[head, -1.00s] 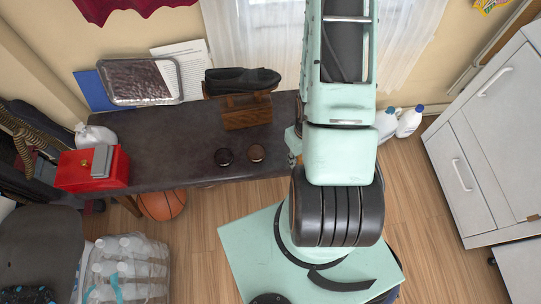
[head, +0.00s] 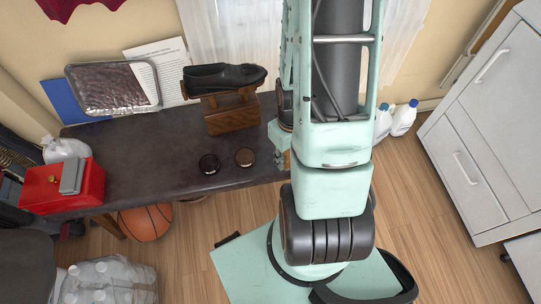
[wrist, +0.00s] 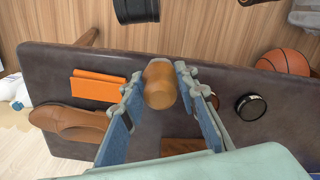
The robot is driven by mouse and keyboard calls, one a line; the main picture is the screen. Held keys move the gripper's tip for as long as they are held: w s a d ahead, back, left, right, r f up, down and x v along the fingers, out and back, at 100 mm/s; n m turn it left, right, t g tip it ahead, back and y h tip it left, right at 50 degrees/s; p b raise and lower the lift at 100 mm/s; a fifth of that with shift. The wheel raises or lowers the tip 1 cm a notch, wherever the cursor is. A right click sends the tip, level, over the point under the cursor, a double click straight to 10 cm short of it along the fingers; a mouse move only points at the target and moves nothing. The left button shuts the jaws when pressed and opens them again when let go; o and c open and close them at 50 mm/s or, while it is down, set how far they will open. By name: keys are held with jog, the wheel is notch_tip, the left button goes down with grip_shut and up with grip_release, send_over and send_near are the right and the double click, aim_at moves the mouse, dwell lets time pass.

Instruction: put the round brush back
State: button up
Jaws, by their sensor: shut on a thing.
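The round brush (wrist: 160,88), with a smooth wooden body, is between the fingers of my gripper (wrist: 160,80) in the wrist view. My gripper is shut on it, above the dark table (wrist: 140,60). Part of the box (wrist: 182,146) shows below the brush in the wrist view. A black round tin (head: 209,164) and a brown round tin (head: 245,157) lie in front of the box.
An orange cloth (wrist: 97,85) and a brown shoe (wrist: 70,124) lie on the table beside my gripper. A silver tray (head: 113,88) and a red box (head: 62,186) are at the table's left. A basketball (head: 146,222) is on the floor below.

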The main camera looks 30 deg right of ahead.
jog(key=f+b, duration=0.1)
jog(key=b, duration=0.2)
jog(key=shift+w, duration=0.4)
jog(key=shift+w+b, duration=0.1)
jog(key=shift+b, duration=0.45)
jog(key=w+f, duration=0.2)
jog(key=w+f+b, duration=0.1)
jog(key=w+f, duration=0.1)
jog(key=w, duration=0.1)
jog(key=w+f+b, duration=0.1)
jog(key=w+f, duration=0.1)
jog(key=w, duration=0.1)
jog(key=shift+w+f, duration=0.2)
jog(key=shift+w, duration=0.05)
jog(key=shift+w+f+b, duration=0.15)
jog(key=shift+f+b, duration=0.05)
jog(key=shift+b, duration=0.1)
jog(key=shift+w+f+b, duration=0.15)
jog(key=shift+f+b, duration=0.15)
jog(key=shift+f, duration=0.6)
jog(key=shift+w+f+b, duration=0.15)
jog(key=shift+f+b, duration=0.15)
jog(key=shift+f, duration=0.6)
